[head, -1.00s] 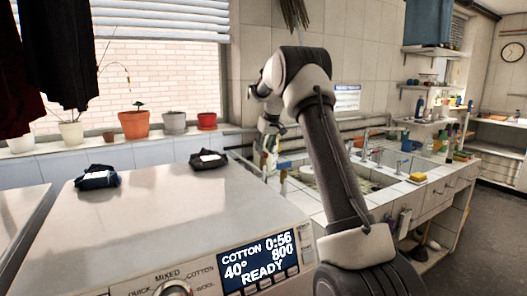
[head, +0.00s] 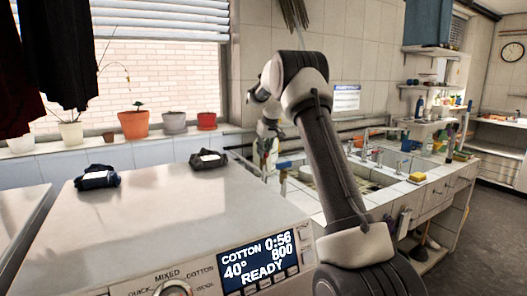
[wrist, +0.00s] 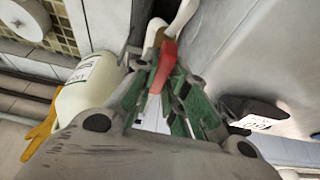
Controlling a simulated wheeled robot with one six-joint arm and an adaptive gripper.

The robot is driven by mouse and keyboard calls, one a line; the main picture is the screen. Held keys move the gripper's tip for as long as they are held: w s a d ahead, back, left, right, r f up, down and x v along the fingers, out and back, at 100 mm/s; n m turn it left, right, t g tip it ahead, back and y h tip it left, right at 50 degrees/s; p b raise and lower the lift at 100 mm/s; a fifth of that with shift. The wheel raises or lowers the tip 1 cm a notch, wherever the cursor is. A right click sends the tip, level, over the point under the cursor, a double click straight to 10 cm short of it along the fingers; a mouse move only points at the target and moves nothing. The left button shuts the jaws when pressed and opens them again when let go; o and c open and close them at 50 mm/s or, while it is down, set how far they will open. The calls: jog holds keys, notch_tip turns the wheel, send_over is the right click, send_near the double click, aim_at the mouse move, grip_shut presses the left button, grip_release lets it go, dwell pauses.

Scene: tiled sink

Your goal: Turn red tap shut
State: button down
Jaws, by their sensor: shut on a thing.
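The red tap handle (wrist: 165,66) shows in the wrist view, between the green-padded fingers of my gripper (wrist: 167,98). My gripper is shut on the red handle. A pale, curved pipe-like part (wrist: 184,16) lies just beyond the handle. In the head view my gripper (head: 268,146) hangs down between the washing machine and the sink, and I cannot make out the red tap there.
A pale labelled bottle (wrist: 84,88) stands close beside my gripper, with a yellow item (wrist: 40,138) near it. The washing machine (head: 150,215) stands left of the arm, with dark folded cloths (head: 97,177) on top. The tiled sink counter (head: 395,190) lies to the right.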

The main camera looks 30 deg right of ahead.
jog(key=m+h, duration=0.1)
jog(key=m, duration=0.3)
jog(key=shift+a+m+h, duration=0.15)
jog(key=shift+m+h, duration=0.25)
jog(key=m+g+h, duration=0.1)
jog(key=m, duration=0.3)
jog(key=shift+w, duration=0.1)
jog(key=m, duration=0.2)
jog(key=m+g+h, duration=0.1)
jog(key=m, duration=0.1)
jog(key=shift+w+a+m+g, duration=0.1)
jog(key=shift+m+g, duration=0.2)
jog(key=shift+m, duration=0.1)
jog(key=shift+m+g+h, duration=0.3)
jog(key=shift+m+g, duration=0.5)
jog(key=shift+m, duration=1.2)
jog(key=c, duration=1.4)
grip_release()
jog(key=shift+c, duration=0.2)
